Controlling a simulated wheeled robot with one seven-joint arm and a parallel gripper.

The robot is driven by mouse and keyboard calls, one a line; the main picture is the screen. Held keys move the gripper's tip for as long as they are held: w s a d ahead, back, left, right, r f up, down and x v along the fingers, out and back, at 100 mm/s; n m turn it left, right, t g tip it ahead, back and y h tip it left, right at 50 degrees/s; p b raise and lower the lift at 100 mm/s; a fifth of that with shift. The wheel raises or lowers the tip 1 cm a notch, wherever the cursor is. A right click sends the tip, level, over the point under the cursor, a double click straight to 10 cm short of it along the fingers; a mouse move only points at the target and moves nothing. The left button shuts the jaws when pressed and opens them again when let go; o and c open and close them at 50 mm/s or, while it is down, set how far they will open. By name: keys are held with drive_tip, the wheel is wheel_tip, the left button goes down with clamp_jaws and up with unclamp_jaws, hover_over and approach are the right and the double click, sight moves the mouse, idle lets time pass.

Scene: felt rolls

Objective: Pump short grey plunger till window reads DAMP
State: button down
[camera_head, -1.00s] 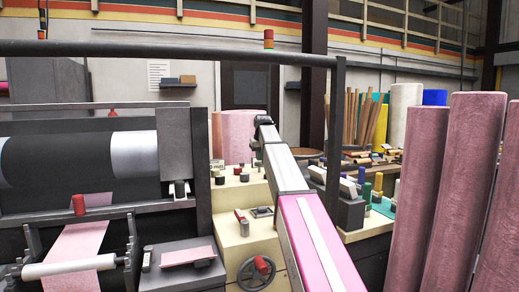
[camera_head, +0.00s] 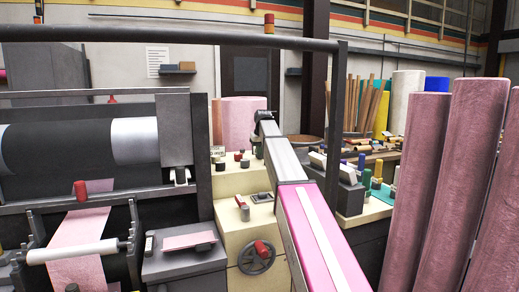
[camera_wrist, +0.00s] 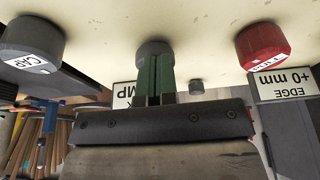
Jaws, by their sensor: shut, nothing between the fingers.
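In the wrist view my gripper (camera_wrist: 155,68) has its green fingers shut and empty. Their tips are at the short grey plunger (camera_wrist: 154,47), overlapping its face; I cannot tell whether it is pressed. A white window plate (camera_wrist: 124,95) beside the fingers shows the letters MP, upside down in this view; the rest of its word is hidden behind the fingers. In the head view my arm reaches over the cream machine (camera_head: 232,182), and its far end hides the fingertips.
In the wrist view a grey knob (camera_wrist: 32,42) marked CAP and a red knob (camera_wrist: 262,46) flank the plunger. A plate (camera_wrist: 284,84) reads EDGE +0 mm. In the head view a handwheel (camera_head: 257,258) is on the machine's front, and pink rolls (camera_head: 470,180) stand at right.

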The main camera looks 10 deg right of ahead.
drive_tip(key=shift+f, duration=0.15)
wheel_tip(320, 180, up, 5)
drive_tip(key=shift+w+f, duration=0.1)
drive_tip(key=shift+f, duration=0.05)
drive_tip(key=v, duration=0.9)
drive_tip(key=shift+s+r, duration=0.25)
drive_tip(key=shift+r, duration=0.05)
